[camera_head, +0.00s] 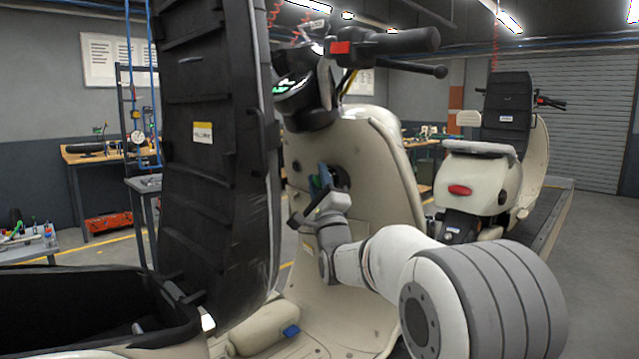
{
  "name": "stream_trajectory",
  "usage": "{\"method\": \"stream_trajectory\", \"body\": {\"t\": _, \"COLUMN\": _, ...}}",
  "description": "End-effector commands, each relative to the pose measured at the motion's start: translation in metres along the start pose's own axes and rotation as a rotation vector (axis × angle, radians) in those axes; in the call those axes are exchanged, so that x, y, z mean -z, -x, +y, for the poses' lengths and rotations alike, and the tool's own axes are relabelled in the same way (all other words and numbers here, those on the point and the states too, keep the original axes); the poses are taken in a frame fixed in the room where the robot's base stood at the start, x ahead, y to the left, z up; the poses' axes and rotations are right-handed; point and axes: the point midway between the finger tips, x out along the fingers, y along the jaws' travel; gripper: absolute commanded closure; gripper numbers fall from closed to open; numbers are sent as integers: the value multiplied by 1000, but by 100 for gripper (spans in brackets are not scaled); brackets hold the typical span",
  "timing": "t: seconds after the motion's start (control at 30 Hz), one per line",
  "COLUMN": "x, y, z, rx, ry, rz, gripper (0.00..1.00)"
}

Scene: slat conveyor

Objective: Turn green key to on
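A cream scooter (385,150) stands close in front of me. On the inner side of its front shield is a dark round recess (341,178), which looks like the key lock. A small blue-green piece (325,174), likely the green key, shows at the left edge of this recess. Which way the key is turned is too small to tell. My gripper (318,202) is just below and in front of the key, reaching in from the right. Its fingertips are small and partly hidden, so contact with the key and the finger opening cannot be made out.
The scooter's raised black seat (215,150) stands upright at left, close to my gripper. The handlebar (390,43) is above. A second scooter (490,165) stands behind at right on the conveyor (560,205). Workbenches (105,153) line the back. Free space lies between shield and seat.

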Motion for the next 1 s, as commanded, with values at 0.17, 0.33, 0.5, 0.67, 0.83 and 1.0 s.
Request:
{"method": "stream_trajectory", "body": {"t": 0.17, "x": 0, "y": 0, "z": 0, "rx": 1, "ry": 0, "rz": -1, "gripper": 66}}
{"method": "stream_trajectory", "body": {"t": 0.33, "x": 0, "y": 4, "z": 0, "rx": 1, "ry": 0, "rz": -1, "gripper": 66}}
{"method": "stream_trajectory", "body": {"t": 0.5, "x": 0, "y": 28, "z": 0, "rx": 0, "ry": 0, "rz": -1, "gripper": 66}}
{"method": "stream_trajectory", "body": {"t": 0.67, "x": 0, "y": 56, "z": 1, "rx": -1, "ry": 0, "rz": 0, "gripper": 66}}
{"method": "stream_trajectory", "body": {"t": 0.83, "x": 0, "y": 74, "z": 0, "rx": 0, "ry": 0, "rz": 0, "gripper": 66}}
{"method": "stream_trajectory", "body": {"t": 1.0, "x": 0, "y": 78, "z": 0, "rx": 0, "ry": 0, "rz": -1, "gripper": 66}}
